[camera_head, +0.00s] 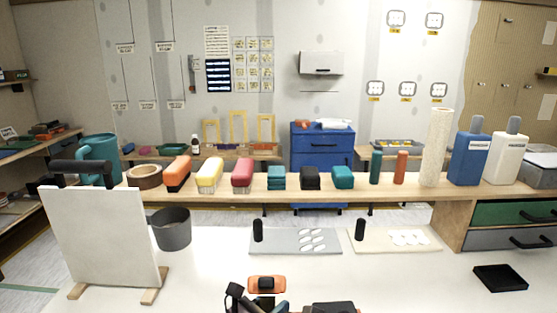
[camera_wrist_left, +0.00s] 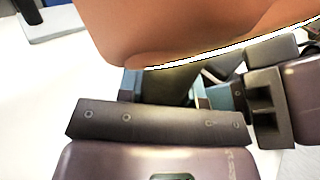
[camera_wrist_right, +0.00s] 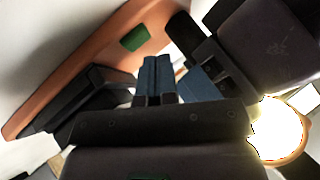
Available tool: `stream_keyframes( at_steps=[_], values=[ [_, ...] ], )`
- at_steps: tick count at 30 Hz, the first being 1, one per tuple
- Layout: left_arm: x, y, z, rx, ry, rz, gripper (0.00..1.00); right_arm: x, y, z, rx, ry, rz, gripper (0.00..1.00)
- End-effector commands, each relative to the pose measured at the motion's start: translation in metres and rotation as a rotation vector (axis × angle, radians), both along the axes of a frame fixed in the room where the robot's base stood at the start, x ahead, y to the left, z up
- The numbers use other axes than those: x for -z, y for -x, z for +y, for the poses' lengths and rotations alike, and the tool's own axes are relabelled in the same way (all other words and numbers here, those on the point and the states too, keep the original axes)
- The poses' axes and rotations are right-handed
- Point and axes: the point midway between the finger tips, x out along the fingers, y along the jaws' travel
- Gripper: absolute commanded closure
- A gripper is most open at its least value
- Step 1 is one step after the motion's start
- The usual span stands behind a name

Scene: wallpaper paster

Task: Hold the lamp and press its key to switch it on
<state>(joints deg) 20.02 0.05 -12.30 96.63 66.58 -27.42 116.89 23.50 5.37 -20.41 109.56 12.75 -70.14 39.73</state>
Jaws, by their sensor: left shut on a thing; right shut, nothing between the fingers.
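The orange lamp (camera_head: 266,284) is at the bottom middle of the head view, just ahead of my left gripper (camera_head: 264,300). In the left wrist view its orange body (camera_wrist_left: 200,30) fills the top, with a bright white strip along its lower edge. My left gripper is shut on the lamp; the gripped part is mostly hidden. In the right wrist view the lamp's orange body (camera_wrist_right: 70,75) carries a green key (camera_wrist_right: 134,38). My right gripper (camera_wrist_right: 156,64) is shut and empty, its tips close below the key; contact cannot be told. A bright white glow (camera_wrist_right: 278,130) shows at the lower right.
A white table (camera_head: 205,290) lies below. Beyond it are a grey board (camera_head: 270,243) and a cream board (camera_head: 375,240) with black handles. A white panel (camera_head: 110,235) stands at the left. A black tray (camera_head: 500,278) lies at the right. A shelf behind holds several blocks and bottles.

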Motion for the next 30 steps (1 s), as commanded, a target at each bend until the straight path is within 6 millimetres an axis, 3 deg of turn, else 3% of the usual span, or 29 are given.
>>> stream_keyframes(
  at_steps=[1,21,30],
  values=[
    [0.007,0.001,0.001,0.001,-0.005,0.011,1.00,-0.002,0.000,0.000,0.000,-0.001,0.001,1.00],
    [0.007,0.001,0.001,0.001,-0.006,0.011,1.00,-0.053,0.000,0.000,0.000,-0.002,0.000,1.00],
    [0.007,0.001,0.001,0.001,-0.005,0.010,1.00,-0.057,0.000,0.000,0.000,-0.001,0.002,1.00]
  ],
)
